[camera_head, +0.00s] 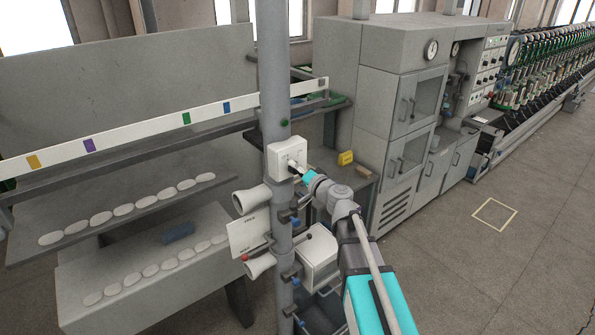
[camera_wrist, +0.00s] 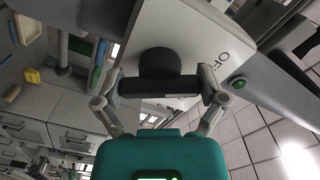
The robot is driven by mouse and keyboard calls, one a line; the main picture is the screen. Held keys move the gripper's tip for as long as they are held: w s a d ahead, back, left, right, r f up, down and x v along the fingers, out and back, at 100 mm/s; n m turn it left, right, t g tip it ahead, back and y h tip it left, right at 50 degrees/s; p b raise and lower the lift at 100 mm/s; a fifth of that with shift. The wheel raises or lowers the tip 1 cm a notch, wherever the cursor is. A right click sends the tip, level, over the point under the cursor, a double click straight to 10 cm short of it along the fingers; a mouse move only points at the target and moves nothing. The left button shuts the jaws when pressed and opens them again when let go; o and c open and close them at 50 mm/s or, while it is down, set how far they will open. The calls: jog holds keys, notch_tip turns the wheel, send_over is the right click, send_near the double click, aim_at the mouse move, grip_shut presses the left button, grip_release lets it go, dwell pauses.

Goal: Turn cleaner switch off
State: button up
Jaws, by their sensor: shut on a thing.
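The cleaner switch is a white box (camera_head: 280,158) fixed to a grey vertical pole. In the wrist view its pale face (camera_wrist: 185,30) carries dark lettering, of which "OF" can be read at the right. A black rotary knob (camera_wrist: 158,62) with a bar handle sticks out of this face. My gripper (camera_wrist: 162,84) has one finger at each end of the bar and is shut on it. In the head view my gripper (camera_head: 298,171) reaches the front of the box and largely hides the knob. I cannot tell which position the knob points to.
The grey pole (camera_head: 272,80) bears a green button (camera_wrist: 239,83), which shows to the right of the switch. Below are a white sign (camera_head: 248,235) and white horns (camera_head: 250,198). A yellow block (camera_head: 346,158) lies on a bench behind. Open floor (camera_head: 480,270) lies at the right.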

jog(key=shift+s, duration=0.1)
jog(key=o, duration=0.8)
jog(key=v, duration=1.1)
jog(key=shift+s+d, duration=0.25)
jog(key=shift+d, duration=0.1)
